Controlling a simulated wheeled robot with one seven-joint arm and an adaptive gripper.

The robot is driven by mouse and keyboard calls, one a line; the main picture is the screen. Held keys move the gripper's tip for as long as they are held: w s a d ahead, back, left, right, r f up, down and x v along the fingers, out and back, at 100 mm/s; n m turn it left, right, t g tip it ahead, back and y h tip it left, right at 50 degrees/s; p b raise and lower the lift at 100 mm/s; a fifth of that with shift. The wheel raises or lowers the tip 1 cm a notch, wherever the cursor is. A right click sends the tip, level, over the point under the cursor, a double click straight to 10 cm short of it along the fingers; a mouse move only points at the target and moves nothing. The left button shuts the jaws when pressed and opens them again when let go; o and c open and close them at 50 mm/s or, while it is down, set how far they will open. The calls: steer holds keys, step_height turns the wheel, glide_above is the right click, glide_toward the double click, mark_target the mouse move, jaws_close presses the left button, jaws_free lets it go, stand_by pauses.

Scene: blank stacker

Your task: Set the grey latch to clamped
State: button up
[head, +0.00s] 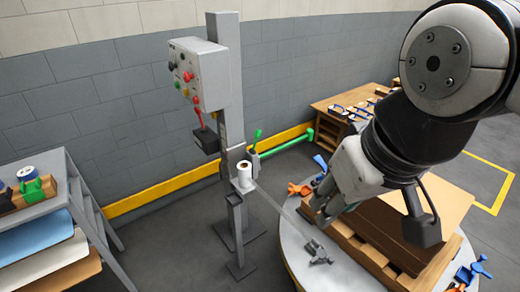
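The grey latch (318,251) is a small toggle clamp on the light round platform (296,263), at the front left of the wooden pallet. It is small in the picture, and I cannot tell the position of its handle for sure. My gripper (323,211) hangs from the upper right, above the left edge of the pallet. It is above and a little right of the grey latch, apart from it in the picture. Its fingers are small and partly in shadow, so I cannot tell whether they are open or shut.
A brown stack (450,205) lies on the pallet (375,262). Other latches sit around it: orange (298,188), blue (320,163) and blue (470,272). A grey post (232,110) with a control box (200,72) and film roll (244,174) stands left. A shelf (75,185) is far left.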

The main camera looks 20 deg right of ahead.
steer(key=shift+w, duration=0.1)
steer(key=c, duration=0.4)
steer(key=shift+w+d+f, duration=0.15)
steer(key=shift+w+f, duration=0.1)
jaws_close()
steer(key=w+d+f+m+g+b, duration=0.2)
steer(key=w+d+f+b, duration=0.45)
steer(key=w+f, duration=0.35)
steer(key=w+d+f+m+g+b, duration=0.2)
steer(key=w+d+f+b, duration=0.45)
steer(key=w+f, duration=0.4)
steer(key=w+d+f+m+b, duration=0.1)
steer(key=d+f+b, duration=0.2)
steer(key=f, duration=0.7)
steer(key=w+d+f+m+g+y+b, duration=0.1)
steer(key=d+f+b, duration=0.3)
steer(key=f, duration=0.5)
steer(key=w+d+f+m+g+b, duration=0.1)
steer(key=d+f+b, duration=0.3)
steer(key=d+f, duration=0.3)
step_height(320, 180, down, 4)
steer(key=shift+w+d+r+y, duration=0.2)
steer(key=shift+w+d+y, duration=0.1)
steer(key=shift+w, duration=0.05)
